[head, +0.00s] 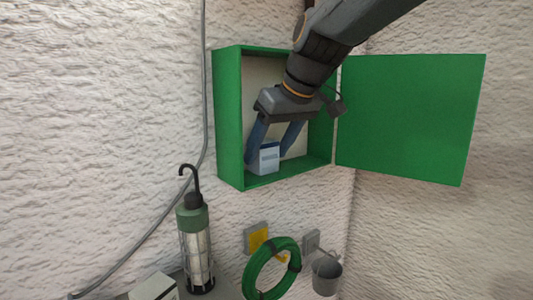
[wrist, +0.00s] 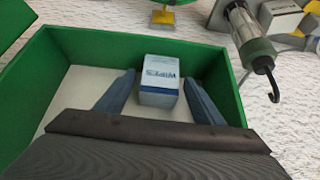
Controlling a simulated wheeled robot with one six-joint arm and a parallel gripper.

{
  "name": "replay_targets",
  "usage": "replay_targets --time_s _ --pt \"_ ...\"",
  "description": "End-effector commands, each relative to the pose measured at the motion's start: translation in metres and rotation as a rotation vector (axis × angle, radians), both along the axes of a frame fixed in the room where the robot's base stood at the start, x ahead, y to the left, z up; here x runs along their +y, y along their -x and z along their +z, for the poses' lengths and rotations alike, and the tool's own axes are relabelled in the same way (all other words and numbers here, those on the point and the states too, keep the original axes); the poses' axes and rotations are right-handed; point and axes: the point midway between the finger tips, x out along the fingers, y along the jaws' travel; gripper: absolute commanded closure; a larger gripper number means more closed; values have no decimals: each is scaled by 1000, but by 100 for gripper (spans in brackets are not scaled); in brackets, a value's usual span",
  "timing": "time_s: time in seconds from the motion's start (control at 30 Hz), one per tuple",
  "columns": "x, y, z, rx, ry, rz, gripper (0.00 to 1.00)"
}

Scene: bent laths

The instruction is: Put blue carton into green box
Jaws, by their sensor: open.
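The green box (head: 228,120) is mounted on the wall with its door (head: 410,120) swung wide open to the right. The blue carton (head: 267,160), pale with blue bands, sits inside on the box floor toward the left front. In the wrist view the carton (wrist: 159,82) shows printed lettering and lies between the fingertips. My gripper (head: 273,143) reaches into the box from above right. Its two blue fingers (wrist: 158,92) are apart, one on each side of the carton, with a visible gap at least on the left. The box wall (wrist: 140,42) also shows there.
A work lamp (head: 195,240) with a hook stands below left, beside a white box (head: 154,287). A green hose coil (head: 272,268), a yellow wall plate (head: 257,238) and a grey bucket (head: 326,273) are below the box. A grey cable (head: 204,90) runs down the wall.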

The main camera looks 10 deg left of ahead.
Motion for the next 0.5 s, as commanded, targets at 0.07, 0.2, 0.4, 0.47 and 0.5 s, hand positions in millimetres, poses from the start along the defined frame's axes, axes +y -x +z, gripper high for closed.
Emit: replay_targets --time_s 0.07,0.2,0.4,0.47,0.5 --pt "-6 4 11 -4 -2 -1 38" --pt "-19 14 37 -6 -3 -2 38" --pt "-34 29 68 -3 -1 -2 38" --pt "-38 32 76 -3 -1 -2 38" --pt "-40 33 80 -2 -1 -1 38"
